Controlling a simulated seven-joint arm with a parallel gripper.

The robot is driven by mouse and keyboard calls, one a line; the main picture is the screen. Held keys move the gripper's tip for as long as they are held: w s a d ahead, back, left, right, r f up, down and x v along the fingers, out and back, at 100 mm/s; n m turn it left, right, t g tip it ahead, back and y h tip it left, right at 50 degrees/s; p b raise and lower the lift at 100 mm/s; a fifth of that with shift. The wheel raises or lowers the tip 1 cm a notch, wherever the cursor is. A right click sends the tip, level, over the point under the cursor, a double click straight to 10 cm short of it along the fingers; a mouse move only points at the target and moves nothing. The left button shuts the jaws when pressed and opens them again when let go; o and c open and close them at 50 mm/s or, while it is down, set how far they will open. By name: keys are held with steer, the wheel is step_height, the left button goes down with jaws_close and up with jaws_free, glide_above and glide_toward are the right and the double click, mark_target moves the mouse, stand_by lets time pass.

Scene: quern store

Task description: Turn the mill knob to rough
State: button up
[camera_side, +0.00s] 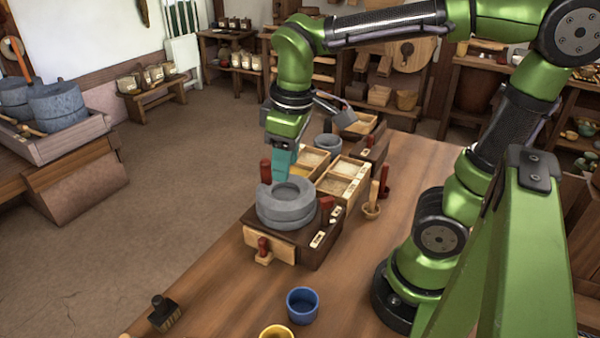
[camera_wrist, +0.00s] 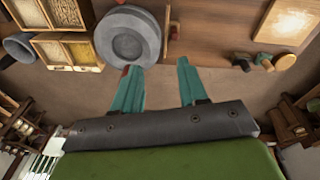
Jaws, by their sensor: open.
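The mill is a round grey two-layer stone (camera_side: 287,203) on a dark wooden base (camera_side: 318,250). It also shows at the top of the wrist view (camera_wrist: 128,36). A red knob (camera_side: 327,204) stands at the base's right side, near pale label plates (camera_side: 318,239) too small to read. Another red knob (camera_side: 263,245) is on the light front drawer. A red upright piece (camera_side: 265,171) shows behind the stone. My gripper (camera_side: 282,174) has teal fingers and hangs just above the stone's far edge. In the wrist view its fingers (camera_wrist: 159,66) are apart with nothing between them.
Divided wooden boxes of grain (camera_side: 343,181) stand behind the mill. A wooden cup with a pestle (camera_side: 371,208) is to their right.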

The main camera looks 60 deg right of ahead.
mark_target(326, 198)
step_height(326, 198, up, 5)
steer(key=d+n+g+h, duration=0.2)
steer(key=n+g+h, duration=0.1)
steer(key=n+g, duration=0.3)
steer(key=shift+n+t, duration=0.6)
steer(key=shift+n, duration=0.1)
steer(key=x, duration=1.7)
steer(key=shift+s+a+f, duration=0.15)
steer(key=shift+s, duration=0.05)
jaws_close()
